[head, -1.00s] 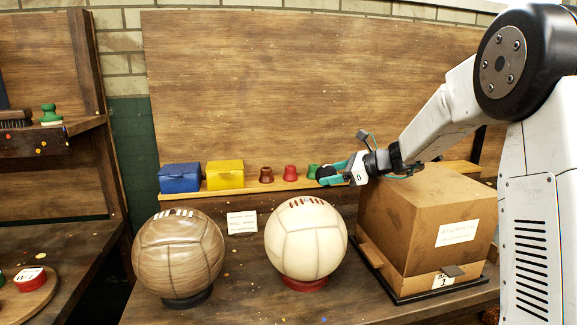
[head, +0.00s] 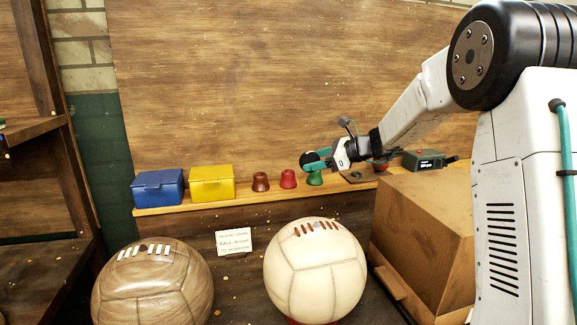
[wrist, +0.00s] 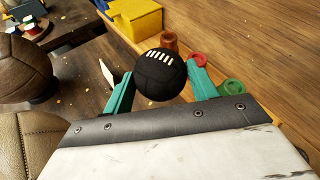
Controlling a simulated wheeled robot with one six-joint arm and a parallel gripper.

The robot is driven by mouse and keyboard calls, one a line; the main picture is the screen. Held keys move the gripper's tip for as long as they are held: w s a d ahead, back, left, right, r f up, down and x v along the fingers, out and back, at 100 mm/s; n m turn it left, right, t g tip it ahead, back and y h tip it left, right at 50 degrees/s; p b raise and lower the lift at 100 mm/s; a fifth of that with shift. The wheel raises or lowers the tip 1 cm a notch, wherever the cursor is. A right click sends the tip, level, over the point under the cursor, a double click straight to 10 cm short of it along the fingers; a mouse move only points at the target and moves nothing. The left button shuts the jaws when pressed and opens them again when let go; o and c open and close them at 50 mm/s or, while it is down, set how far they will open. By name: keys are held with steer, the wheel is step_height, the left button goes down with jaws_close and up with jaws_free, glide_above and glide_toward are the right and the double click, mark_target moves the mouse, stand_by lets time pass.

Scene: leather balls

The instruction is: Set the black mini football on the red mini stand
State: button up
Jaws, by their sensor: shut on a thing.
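The black mini football (head: 310,158) is a small dark ball with white lacing, clear in the wrist view (wrist: 160,74). My gripper (head: 318,160) is shut on it, with one teal finger on each side. It holds the ball above the shelf, in front of or over the green mini stand (head: 315,179). The red mini stand (head: 288,179) stands empty on the shelf, just left of the ball in the head view. In the wrist view the red stand (wrist: 199,59) is partly hidden by the right finger.
A brown mini stand (head: 261,182), yellow box (head: 211,183) and blue box (head: 158,188) line the shelf (head: 235,201) leftward. A large cream ball (head: 315,270), a brown ball (head: 152,285) and a cardboard box (head: 425,235) stand below. The wooden panel (head: 250,80) rises behind.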

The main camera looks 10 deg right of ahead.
steer(key=w+a, duration=0.1)
steer(key=w, duration=0.3)
steer(key=w+a+f, duration=0.1)
steer(key=w, duration=0.4)
steer(key=w+a, duration=0.1)
steer(key=w, duration=0.3)
steer(key=shift+w+a+f, duration=0.2)
steer(key=shift+w+f, duration=0.1)
steer(key=shift+w, duration=0.05)
steer(key=shift+s+f, duration=0.1)
steer(key=shift+f, duration=1.55)
steer(key=o, duration=1)
steer(key=shift+f, duration=0.1)
steer(key=shift+o, duration=0.2)
